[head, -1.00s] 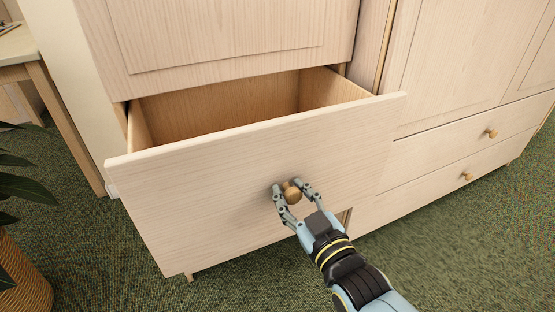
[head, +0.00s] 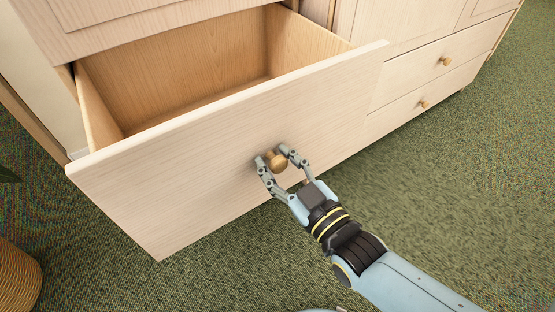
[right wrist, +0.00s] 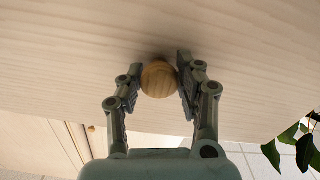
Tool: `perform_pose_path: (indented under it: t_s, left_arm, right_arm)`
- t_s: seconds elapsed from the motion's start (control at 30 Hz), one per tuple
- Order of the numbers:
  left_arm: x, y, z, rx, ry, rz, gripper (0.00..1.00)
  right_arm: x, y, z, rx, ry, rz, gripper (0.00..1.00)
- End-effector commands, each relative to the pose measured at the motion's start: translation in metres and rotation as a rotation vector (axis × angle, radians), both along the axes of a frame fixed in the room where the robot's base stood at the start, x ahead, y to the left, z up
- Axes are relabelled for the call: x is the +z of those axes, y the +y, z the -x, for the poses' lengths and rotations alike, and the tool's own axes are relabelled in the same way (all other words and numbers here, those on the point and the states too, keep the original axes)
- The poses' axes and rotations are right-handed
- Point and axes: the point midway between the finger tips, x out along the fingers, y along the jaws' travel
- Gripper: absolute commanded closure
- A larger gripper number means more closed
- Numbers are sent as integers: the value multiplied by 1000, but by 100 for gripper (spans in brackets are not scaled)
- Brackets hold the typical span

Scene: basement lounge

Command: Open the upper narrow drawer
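An open pale wood drawer (head: 215,165) is pulled well out of the cabinet; its empty inside shows in the head view. Its front also fills much of the right wrist view (right wrist: 240,60). A round wooden knob (head: 276,161) sits on that front. My right gripper (head: 275,158) has its two fingers closed around the knob, one on each side; the right wrist view shows the knob (right wrist: 159,79) between the fingertips. Two shut drawers stand to the right, an upper one (head: 415,75) and a lower one (head: 400,115), each with a knob. My left gripper is not in view.
Cabinet panels (head: 130,12) rise above the open drawer. Green carpet (head: 420,200) is clear at the right and in front. A woven basket planter (head: 18,280) stands at the lower left. Leaves (right wrist: 300,145) show at the right of the right wrist view.

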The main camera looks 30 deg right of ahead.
Motion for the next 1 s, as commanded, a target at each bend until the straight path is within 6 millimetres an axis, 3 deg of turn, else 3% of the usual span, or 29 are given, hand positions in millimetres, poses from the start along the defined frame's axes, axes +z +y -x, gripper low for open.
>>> perform_pose_path:
  t_s: [0.03, 0.13, 0.47, 0.57, 1.0]
  left_arm:
    - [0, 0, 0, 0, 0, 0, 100]
    - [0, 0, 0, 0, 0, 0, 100]
    - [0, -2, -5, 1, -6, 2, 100]
    - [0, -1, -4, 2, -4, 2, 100]
    - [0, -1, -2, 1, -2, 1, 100]
  right_arm:
    - [0, 0, 0, 0, 0, 0, 56]
    - [0, 0, 0, 0, 0, 0, 43]
    - [0, 0, 4, 0, 1, -1, 43]
    - [-1, -1, 17, 0, 3, -1, 43]
    - [0, -4, 106, 0, 2, 0, 43]
